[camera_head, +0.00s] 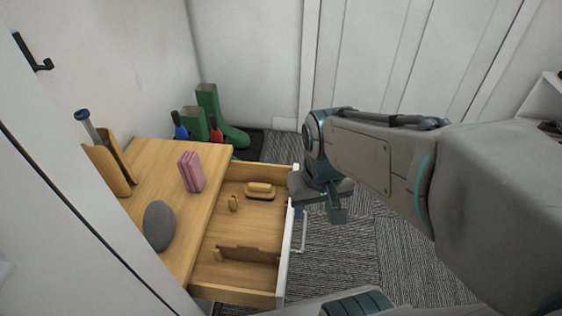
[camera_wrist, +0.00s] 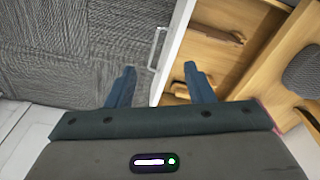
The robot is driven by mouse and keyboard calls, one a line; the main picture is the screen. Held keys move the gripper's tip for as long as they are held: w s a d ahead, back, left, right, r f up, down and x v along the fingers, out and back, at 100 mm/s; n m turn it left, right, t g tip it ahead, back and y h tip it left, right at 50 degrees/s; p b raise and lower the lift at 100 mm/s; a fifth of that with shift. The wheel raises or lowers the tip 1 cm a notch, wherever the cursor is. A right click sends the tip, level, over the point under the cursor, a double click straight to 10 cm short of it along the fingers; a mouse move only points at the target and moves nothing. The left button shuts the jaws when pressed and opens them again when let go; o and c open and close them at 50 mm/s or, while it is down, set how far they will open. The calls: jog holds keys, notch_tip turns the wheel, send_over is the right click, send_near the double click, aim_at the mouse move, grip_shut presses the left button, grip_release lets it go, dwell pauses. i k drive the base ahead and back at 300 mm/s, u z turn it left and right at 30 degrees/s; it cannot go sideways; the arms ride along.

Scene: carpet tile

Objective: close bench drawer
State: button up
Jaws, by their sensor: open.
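The bench (camera_head: 160,165) has a wooden top, and its drawer (camera_head: 235,272) is pulled out to the right in the head view. The drawer has wooden walls and a white front panel (camera_head: 285,255) with a pale bar handle (camera_head: 304,232). My gripper (camera_head: 318,212) is at the far end of the front panel, its jaws open and empty. In the wrist view my gripper (camera_wrist: 160,68) has one finger over the carpet outside and the other over the drawer's inside. The white front panel (camera_wrist: 176,48) and handle (camera_wrist: 157,48) lie between them. Contact cannot be told.
Small wooden items (camera_head: 260,189) and a brown flat piece (camera_head: 248,254) lie in the drawer. A pink block (camera_head: 191,172), a grey oval object (camera_head: 159,226) and a wooden holder (camera_head: 108,170) stand on the bench. Green boots (camera_head: 208,115) stand behind. Carpet (camera_head: 350,265) right of the drawer looks clear.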

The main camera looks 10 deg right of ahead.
aim_at(234, 219)
jog(key=u, duration=1.4)
jog(key=k, duration=0.4)
jog(key=z, duration=1.7)
jog(key=k, duration=0.55)
jog(key=u, duration=0.8)
jog(key=i, duration=0.45)
